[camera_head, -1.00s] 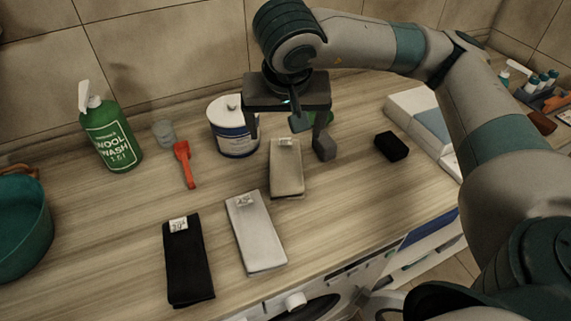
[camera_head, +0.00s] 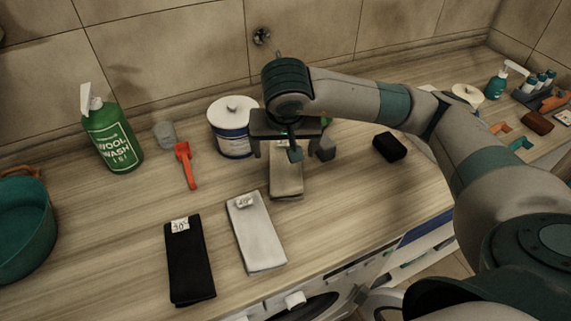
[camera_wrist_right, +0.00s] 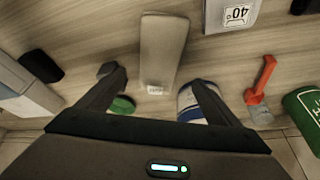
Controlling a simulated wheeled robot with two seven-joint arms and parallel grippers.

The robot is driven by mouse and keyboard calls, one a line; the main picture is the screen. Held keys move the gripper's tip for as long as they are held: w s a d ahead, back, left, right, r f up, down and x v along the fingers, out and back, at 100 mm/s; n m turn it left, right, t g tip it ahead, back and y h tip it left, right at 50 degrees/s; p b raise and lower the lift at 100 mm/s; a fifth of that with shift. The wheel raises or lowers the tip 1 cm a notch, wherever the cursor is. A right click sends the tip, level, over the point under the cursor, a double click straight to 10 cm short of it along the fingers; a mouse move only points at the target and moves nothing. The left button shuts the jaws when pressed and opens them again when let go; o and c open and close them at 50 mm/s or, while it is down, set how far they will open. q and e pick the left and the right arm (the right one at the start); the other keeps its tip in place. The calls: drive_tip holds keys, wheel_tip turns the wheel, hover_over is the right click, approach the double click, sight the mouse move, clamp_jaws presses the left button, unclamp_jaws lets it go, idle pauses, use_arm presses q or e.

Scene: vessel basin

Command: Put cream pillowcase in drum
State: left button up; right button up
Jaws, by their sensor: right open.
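The cream pillowcase (camera_head: 287,184) looks like the folded beige cloth with a small label, flat on the wooden counter. It also shows in the right wrist view (camera_wrist_right: 163,50). My right gripper (camera_head: 291,153) is open above its far, labelled end, with one finger on each side; this end is partly hidden in the head view. My left gripper is not in view.
A pale grey cloth (camera_head: 257,235) and a black cloth (camera_head: 189,265) lie nearer the front edge. A white-and-blue tub (camera_head: 233,130) stands close behind the gripper. A red scoop (camera_head: 186,165), green bottle (camera_head: 110,135), teal basin (camera_head: 22,235) and black block (camera_head: 390,147) are around.

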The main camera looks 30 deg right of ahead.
sight(286, 162)
drive_tip(key=shift+p+x, duration=0.35)
drive_tip(key=shift+x, duration=0.65)
drive_tip(key=shift+w+d+f, duration=0.1)
drive_tip(key=shift+d+f, duration=0.05)
drive_tip(key=shift+f, duration=0.25)
drive_tip(key=shift+w+d+f+p, duration=0.1)
drive_tip(key=shift+d+f+p, duration=0.05)
drive_tip(key=shift+f+p, duration=0.6)
drive_tip(key=p+x, duration=0.1)
drive_tip(key=x, duration=0.1)
drive_tip(key=shift+f, duration=0.35)
drive_tip(key=shift+w+d+f, duration=0.1)
drive_tip(key=shift+w+f, duration=0.1)
drive_tip(key=shift+f, duration=0.25)
